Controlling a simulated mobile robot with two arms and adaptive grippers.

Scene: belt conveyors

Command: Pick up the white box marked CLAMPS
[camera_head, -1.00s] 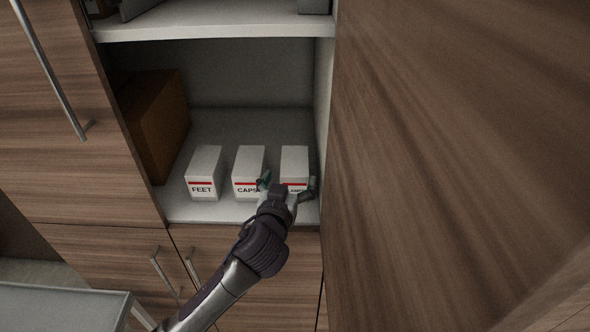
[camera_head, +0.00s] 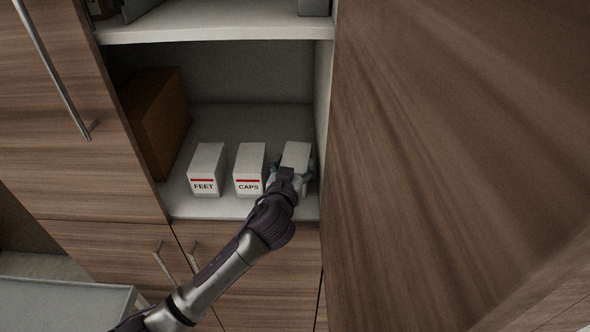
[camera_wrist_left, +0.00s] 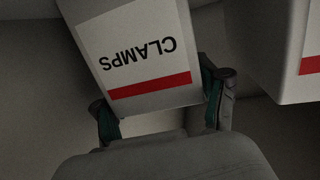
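The white box marked CLAMPS (camera_head: 296,154) stands at the right end of the shelf's row of boxes, close to the right cabinet wall. My left gripper (camera_head: 290,177) is at its front and covers its label in the head view. In the left wrist view the CLAMPS box (camera_wrist_left: 140,50) shows its label upside down with a red stripe. The left gripper's fingers (camera_wrist_left: 160,112) are against its two sides, shut on it. Whether its base touches the shelf is hidden. My right gripper is not in view.
White boxes marked CAPS (camera_head: 249,170) and FEET (camera_head: 207,171) stand to the left on the same shelf (camera_head: 225,207). A brown box (camera_head: 158,125) is at the far left inside. An upper shelf (camera_head: 215,27) is above, and a large wooden panel (camera_head: 450,150) bounds the right.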

